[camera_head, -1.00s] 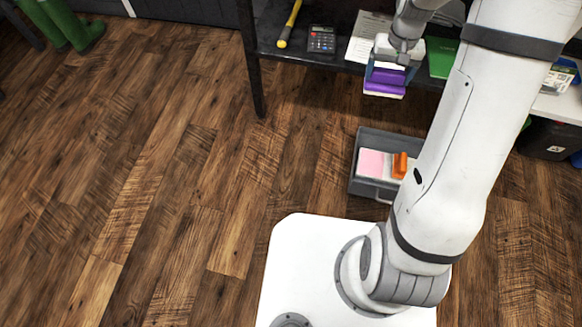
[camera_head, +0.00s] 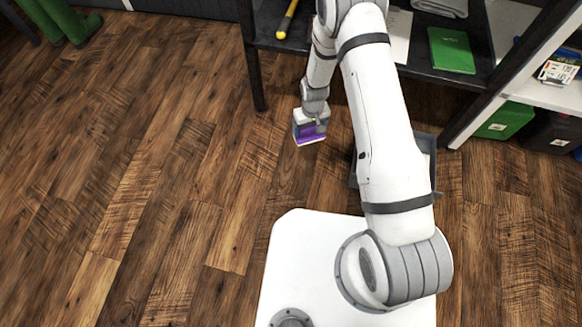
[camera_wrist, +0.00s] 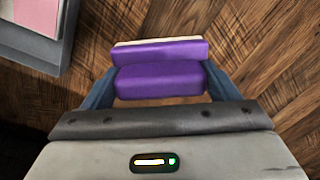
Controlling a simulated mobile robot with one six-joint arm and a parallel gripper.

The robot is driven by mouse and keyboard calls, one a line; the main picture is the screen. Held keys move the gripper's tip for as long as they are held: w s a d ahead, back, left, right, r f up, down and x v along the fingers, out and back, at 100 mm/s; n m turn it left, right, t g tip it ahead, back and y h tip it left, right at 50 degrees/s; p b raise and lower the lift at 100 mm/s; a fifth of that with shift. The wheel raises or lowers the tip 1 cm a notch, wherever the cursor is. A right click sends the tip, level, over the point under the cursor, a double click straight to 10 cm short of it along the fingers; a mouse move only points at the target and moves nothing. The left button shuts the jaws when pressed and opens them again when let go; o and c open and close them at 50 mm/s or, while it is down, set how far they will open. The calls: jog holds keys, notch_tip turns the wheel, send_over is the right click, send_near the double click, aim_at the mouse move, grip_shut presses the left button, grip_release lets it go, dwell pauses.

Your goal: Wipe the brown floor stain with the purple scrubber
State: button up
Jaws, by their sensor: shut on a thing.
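The purple scrubber (camera_wrist: 160,82) is held between the two fingers of my gripper (camera_wrist: 158,88) in the wrist view, with its pale edge facing away from the palm. In the head view the scrubber (camera_head: 310,134) shows below my gripper (camera_head: 311,130), over the wooden floor to the left of the grey crate. The gripper is shut on it. How far it is above the floor is hard to tell. I cannot make out a brown stain apart from the brown wood grain in any view.
A grey crate (camera_head: 427,142) stands on the floor, mostly hidden behind my arm; its edge (camera_wrist: 66,42) shows in the wrist view. A dark table (camera_head: 440,74) holds a green book (camera_head: 452,50) and a yellow-handled tool (camera_head: 287,19). Green boots (camera_head: 62,22) stand far left. The left floor is clear.

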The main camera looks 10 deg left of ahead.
jog(key=shift+s+a+f+n+b, duration=0.45)
jog(key=shift+s+a+f+b, duration=0.7)
jog(key=shift+f, duration=2.6)
jog(key=shift+s+a+f+n+b, duration=0.6)
jog(key=shift+s+f, duration=1.05)
jog(key=shift+f, duration=2.1)
jog(key=shift+s+a+f+n+b, duration=0.25)
jog(key=shift+s+a+f+b, duration=0.75)
jog(key=shift+f, duration=2.75)
jog(key=shift+s+f, duration=0.15)
jog(key=shift+s, duration=0.2)
jog(key=shift+w+a, duration=0.15)
jog(key=shift+a, duration=1.35)
jog(key=shift+a+r, duration=0.2)
jog(key=shift+a, duration=0.1)
jog(key=shift+d+f, duration=0.1)
jog(key=shift+d, duration=0.4)
jog(key=shift+s+d+f, duration=0.1)
jog(key=shift+s+d, duration=0.05)
jog(key=shift+d, duration=0.6)
jog(key=shift+s+d, duration=0.1)
jog(key=shift+d, duration=0.65)
notch_tip(320, 180, up, 8)
jog(key=p, duration=0.5)
